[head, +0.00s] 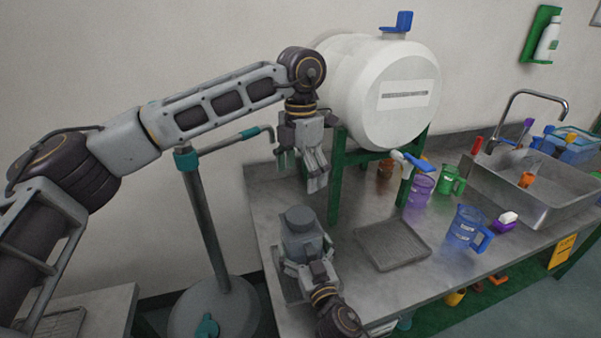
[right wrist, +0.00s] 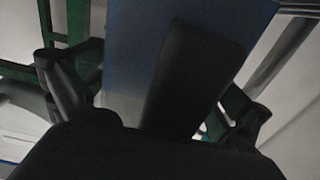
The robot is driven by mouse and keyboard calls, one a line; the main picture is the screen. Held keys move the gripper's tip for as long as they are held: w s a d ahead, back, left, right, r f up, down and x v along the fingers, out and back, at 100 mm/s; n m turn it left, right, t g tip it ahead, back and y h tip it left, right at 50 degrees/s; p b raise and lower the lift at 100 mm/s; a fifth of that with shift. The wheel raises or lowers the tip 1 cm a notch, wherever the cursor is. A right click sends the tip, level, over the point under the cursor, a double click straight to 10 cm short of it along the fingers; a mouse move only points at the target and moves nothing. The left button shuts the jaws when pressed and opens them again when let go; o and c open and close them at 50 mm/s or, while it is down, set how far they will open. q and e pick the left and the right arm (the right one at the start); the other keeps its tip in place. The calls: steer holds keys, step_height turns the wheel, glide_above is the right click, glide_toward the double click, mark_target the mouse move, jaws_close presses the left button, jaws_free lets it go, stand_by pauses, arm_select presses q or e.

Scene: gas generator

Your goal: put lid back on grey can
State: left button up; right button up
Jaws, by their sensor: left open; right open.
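The grey can (head: 303,243) stands at the near left end of the metal bench, with a narrower round grey top (head: 299,215). I cannot tell whether that top is the lid or the can's neck, and no separate lid is clear. My right gripper (head: 304,264) is open at the near side of the can, its fingers low against the body; contact is unclear. In the right wrist view a blue-grey surface (right wrist: 130,60), likely the can, fills the space between the fingers. My left gripper (head: 302,175) is open and empty, pointing down above and behind the can.
A white tank (head: 392,105) on a green stand rises behind. A shallow grey tray (head: 392,246) lies right of the can. A blue jug (head: 463,228), purple cup (head: 420,190) and green cup (head: 451,181) stand further right, before the sink (head: 530,185).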

steer(key=shift+s, duration=0.1)
steer(key=v, duration=1.1)
steer(key=shift+s, duration=0.3)
stand_by(0.7)
steer(key=shift+d, duration=0.15)
steer(key=shift+r, duration=0.1)
step_height(320, 180, up, 9)
steer(key=p, duration=0.9)
steer(key=shift+r+p, duration=0.5)
steer(key=shift+p, duration=0.05)
